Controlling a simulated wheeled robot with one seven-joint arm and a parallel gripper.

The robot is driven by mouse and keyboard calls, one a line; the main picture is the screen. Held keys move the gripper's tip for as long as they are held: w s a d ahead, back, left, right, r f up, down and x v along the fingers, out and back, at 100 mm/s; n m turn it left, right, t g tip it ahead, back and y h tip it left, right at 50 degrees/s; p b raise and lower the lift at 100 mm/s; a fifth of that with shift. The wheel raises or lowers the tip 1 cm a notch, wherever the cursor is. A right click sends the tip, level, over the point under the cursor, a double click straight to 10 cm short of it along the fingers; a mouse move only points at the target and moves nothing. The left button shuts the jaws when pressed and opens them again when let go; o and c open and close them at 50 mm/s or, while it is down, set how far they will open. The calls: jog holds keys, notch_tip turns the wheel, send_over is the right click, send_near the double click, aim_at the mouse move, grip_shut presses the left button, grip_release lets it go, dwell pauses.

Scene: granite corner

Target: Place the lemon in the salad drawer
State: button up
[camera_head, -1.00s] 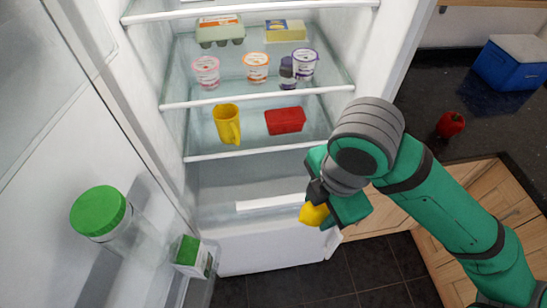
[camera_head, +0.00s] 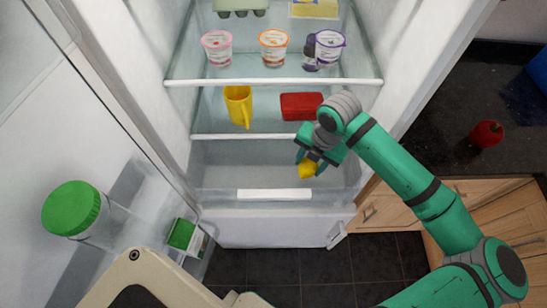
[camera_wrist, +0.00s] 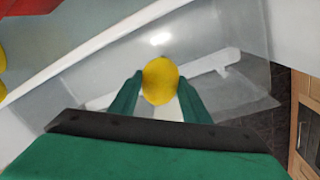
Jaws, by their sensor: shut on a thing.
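The yellow lemon (camera_head: 307,170) is between the fingers of my gripper (camera_head: 308,168), which is shut on it. In the wrist view the lemon (camera_wrist: 160,81) sits between the two green fingertips (camera_wrist: 160,92). The salad drawer (camera_head: 225,185) is the clear bin at the bottom of the open fridge, with a white handle strip (camera_head: 274,194) on its front. My gripper holds the lemon at the right part of the drawer, below the lowest shelf. How far above the drawer floor the lemon is, I cannot tell.
A yellow mug (camera_head: 237,105) and a red container (camera_head: 301,106) stand on the shelf (camera_head: 215,137) above the drawer. Several yogurt cups, including an orange one (camera_head: 273,46), stand higher. The open fridge door holds a green-lidded jar (camera_head: 71,208) and a green-white carton (camera_head: 187,238).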

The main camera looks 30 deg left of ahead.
jog(key=shift+n, duration=0.5)
jog(key=f, duration=0.7)
jog(key=shift+w+a+f, duration=0.2)
jog(key=shift+f, duration=2.35)
jog(key=o, duration=1.2)
jog(key=shift+f, duration=0.1)
jog(key=r, duration=0.4)
jog(key=d+r, duration=0.1)
jog(key=r, duration=0.7)
jog(key=shift+w+d+r, duration=0.1)
jog(key=shift+d, duration=0.2)
